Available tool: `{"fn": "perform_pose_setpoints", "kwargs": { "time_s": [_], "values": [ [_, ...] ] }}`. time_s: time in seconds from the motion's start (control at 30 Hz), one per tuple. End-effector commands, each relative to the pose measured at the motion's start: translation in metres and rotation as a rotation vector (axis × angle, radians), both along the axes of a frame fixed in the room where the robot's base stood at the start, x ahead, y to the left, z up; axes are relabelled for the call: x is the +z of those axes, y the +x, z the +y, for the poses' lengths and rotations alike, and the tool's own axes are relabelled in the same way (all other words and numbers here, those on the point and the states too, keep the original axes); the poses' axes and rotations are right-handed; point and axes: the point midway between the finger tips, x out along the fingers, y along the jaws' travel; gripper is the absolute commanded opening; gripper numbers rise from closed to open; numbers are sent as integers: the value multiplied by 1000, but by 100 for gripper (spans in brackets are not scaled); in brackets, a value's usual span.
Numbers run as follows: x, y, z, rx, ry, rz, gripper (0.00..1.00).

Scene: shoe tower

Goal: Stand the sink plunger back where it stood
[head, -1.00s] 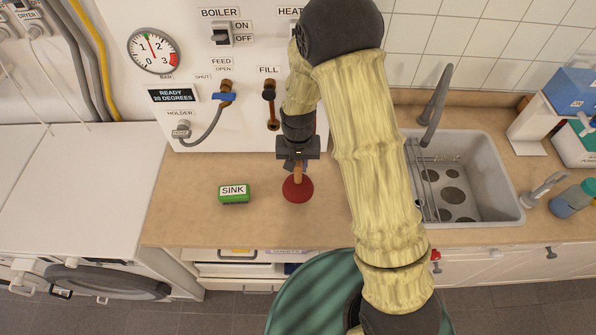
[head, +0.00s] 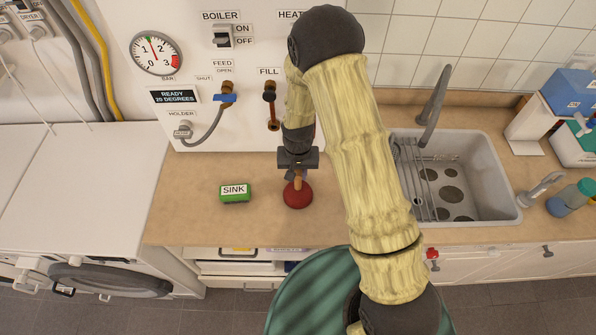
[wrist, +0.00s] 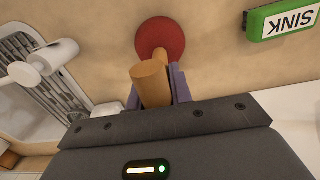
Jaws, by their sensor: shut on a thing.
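The sink plunger has a red rubber cup (head: 298,195) and a short wooden handle. In the head view it is upright, with its cup at the wooden counter (head: 200,165), right of the green SINK block (head: 234,194). I cannot tell for sure whether the cup touches the counter. My gripper (head: 297,172) is above the cup, shut on the handle. The wrist view shows the wooden handle (wrist: 151,84) between the fingers, with the red cup (wrist: 160,38) beyond it. The green SINK block (wrist: 283,20) also shows there, apart from the plunger.
The grey sink basin (head: 508,190) with a rack and tap is to the right. The boiler panel (head: 190,60) with a hose and valves stands behind. The counter left of the SINK block is clear.

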Motion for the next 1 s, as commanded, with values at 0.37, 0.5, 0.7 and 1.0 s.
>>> {"fn": "perform_pose_setpoints", "kwargs": {
  "time_s": [0.37, 0.5, 0.7, 1.0],
  "values": [
    [-2, 0, 0, 0, 0, 0, 43],
    [-2, 0, 0, 0, 0, 0, 43],
    [5, 1, 0, 0, 1, -3, 43],
    [40, 2, 0, 0, 2, -6, 43]
  ]
}}
